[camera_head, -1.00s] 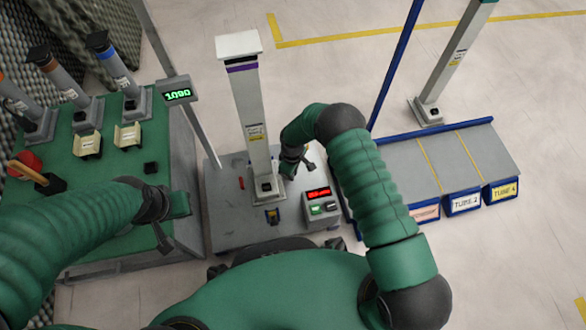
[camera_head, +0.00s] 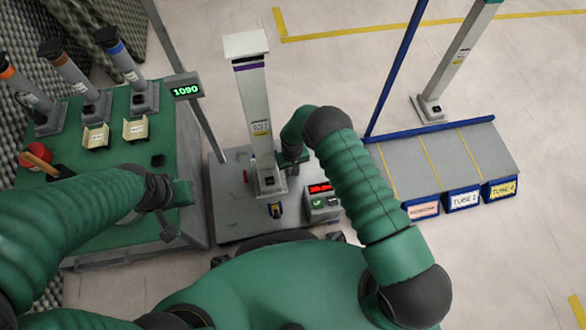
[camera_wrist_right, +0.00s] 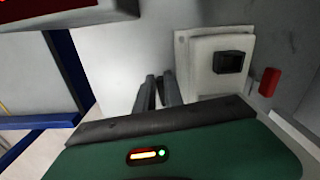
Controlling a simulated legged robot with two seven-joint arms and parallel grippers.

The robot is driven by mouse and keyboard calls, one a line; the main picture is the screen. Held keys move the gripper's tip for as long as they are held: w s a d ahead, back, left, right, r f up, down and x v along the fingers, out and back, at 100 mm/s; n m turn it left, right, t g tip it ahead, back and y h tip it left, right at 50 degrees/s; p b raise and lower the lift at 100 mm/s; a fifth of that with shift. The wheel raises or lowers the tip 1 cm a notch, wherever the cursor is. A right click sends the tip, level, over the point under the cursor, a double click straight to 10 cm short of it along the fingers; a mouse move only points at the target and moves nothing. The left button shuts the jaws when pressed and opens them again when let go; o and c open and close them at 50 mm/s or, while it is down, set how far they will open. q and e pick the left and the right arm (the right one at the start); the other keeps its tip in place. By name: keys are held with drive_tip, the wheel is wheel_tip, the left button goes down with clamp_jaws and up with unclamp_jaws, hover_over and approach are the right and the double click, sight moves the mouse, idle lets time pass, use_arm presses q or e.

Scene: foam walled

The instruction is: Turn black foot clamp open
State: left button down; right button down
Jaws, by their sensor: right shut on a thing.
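The upright pale column (camera_head: 258,125) with a purple band stands on the grey platform (camera_head: 230,220). A black square fitting (camera_head: 268,181) is on its foot; it also shows on a pale plate in the right wrist view (camera_wrist_right: 230,62). My right gripper (camera_head: 292,160) is low beside the column's right side.
A control box (camera_head: 322,202) with a red display stands right of the column. A blue-edged grey rack (camera_head: 480,150) is further right. A red block (camera_wrist_right: 269,82) shows beside the plate.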

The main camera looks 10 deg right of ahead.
drive_tip(key=shift+w, duration=0.1)
idle(0.4)
drive_tip(key=c, duration=1.4)
unclamp_jaws()
drive_tip(key=shift+c, duration=0.2)
wheel_tip(320, 180, up, 17)
drive_tip(key=p, duration=0.9)
